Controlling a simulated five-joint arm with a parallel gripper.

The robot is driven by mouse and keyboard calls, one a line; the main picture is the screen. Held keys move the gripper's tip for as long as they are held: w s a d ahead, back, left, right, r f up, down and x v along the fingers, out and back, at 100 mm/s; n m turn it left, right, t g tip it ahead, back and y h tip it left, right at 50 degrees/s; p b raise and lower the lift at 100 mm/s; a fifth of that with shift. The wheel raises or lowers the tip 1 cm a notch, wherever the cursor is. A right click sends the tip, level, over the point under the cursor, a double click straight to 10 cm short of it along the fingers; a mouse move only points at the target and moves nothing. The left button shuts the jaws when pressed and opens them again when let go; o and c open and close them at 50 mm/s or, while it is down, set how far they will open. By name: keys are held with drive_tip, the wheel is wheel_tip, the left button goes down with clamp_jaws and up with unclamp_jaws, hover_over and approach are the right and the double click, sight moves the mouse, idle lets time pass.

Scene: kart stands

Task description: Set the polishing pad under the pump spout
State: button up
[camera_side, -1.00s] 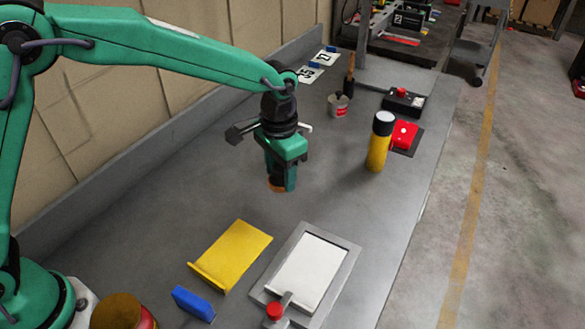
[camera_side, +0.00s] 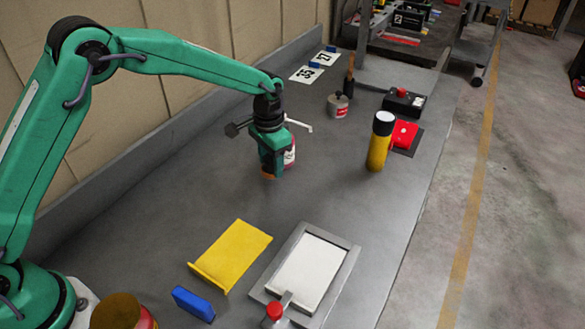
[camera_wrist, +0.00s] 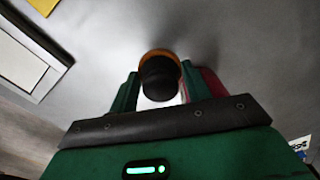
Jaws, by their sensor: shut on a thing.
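My gripper (camera_side: 271,160) is shut on the polishing pad, with an orange-brown rim (camera_side: 268,177) showing under the fingers in the side view. In the wrist view the pad (camera_wrist: 161,53) sits between the green fingers (camera_wrist: 160,90), with a round black top. The pump bottle (camera_side: 291,157), white with red, stands just behind and right of my gripper, mostly hidden by it. Its white spout (camera_side: 299,124) sticks out to the right. A red patch beside the right finger in the wrist view may be the bottle. I cannot tell whether the pad touches the bench.
A yellow plate (camera_side: 232,255), a blue block (camera_side: 193,303) and a grey-framed white panel (camera_side: 340,270) lie in front. A yellow canister (camera_side: 379,148), a red pad (camera_side: 405,135), a grey tin (camera_side: 338,106) and a black box (camera_side: 404,102) stand right and behind. The bench between is clear.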

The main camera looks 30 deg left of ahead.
sight(272, 173)
drive_tip(key=shift+f, duration=2)
drive_tip(key=shift+f, duration=0.1)
drive_tip(key=o, duration=1.1)
drive_tip(key=shift+c, duration=0.2)
wheel_tip(272, 173, up, 12)
drive_tip(key=shift+f, duration=0.15)
drive_tip(key=shift+r, duration=0.3)
